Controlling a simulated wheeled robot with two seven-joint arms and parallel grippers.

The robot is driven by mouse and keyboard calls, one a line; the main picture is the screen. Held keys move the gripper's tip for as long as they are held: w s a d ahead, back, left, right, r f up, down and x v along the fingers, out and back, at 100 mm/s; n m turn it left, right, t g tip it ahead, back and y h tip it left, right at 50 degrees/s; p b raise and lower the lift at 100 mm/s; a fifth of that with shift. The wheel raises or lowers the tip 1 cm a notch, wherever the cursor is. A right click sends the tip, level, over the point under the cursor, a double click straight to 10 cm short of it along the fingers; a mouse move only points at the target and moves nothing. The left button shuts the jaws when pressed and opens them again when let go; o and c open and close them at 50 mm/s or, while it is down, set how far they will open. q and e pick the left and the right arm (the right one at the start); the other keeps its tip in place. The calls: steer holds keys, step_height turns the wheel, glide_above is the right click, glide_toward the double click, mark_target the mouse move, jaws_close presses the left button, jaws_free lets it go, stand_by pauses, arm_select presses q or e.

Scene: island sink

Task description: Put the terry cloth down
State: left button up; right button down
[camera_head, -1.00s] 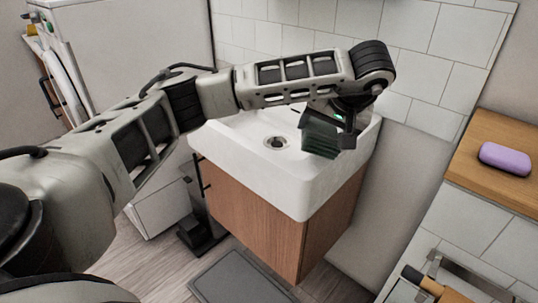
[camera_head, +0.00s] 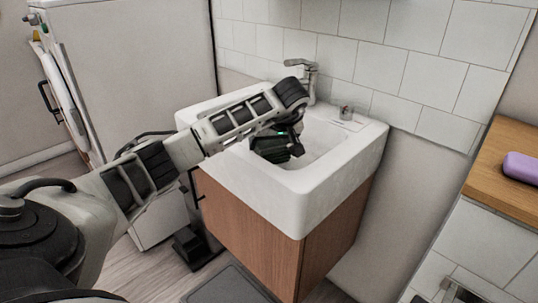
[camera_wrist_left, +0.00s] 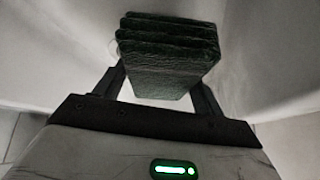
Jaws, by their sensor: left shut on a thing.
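The terry cloth (camera_head: 277,147) is a dark green, folded stack. It hangs over the white sink (camera_head: 325,186), at the left part of the basin. My left gripper (camera_head: 281,136) is shut on it from above. In the left wrist view the folded layers of the cloth (camera_wrist_left: 168,55) sit between the two fingers of my left gripper (camera_wrist_left: 160,82), with pale sink surface around them. I cannot tell whether the cloth touches the sink. My right gripper does not show.
A wooden counter (camera_head: 511,176) with a purple soap bar (camera_head: 521,167) is at the right. A white cabinet (camera_head: 140,70) stands at the left. The right part of the basin is clear.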

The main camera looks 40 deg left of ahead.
arm_select(q)
step_height(320, 180, down, 3)
steer(key=shift+r, duration=0.1)
steer(key=shift+f, duration=0.3)
steer(key=shift+f, duration=0.15)
steer(key=o, duration=1.5)
steer(key=shift+c, duration=0.2)
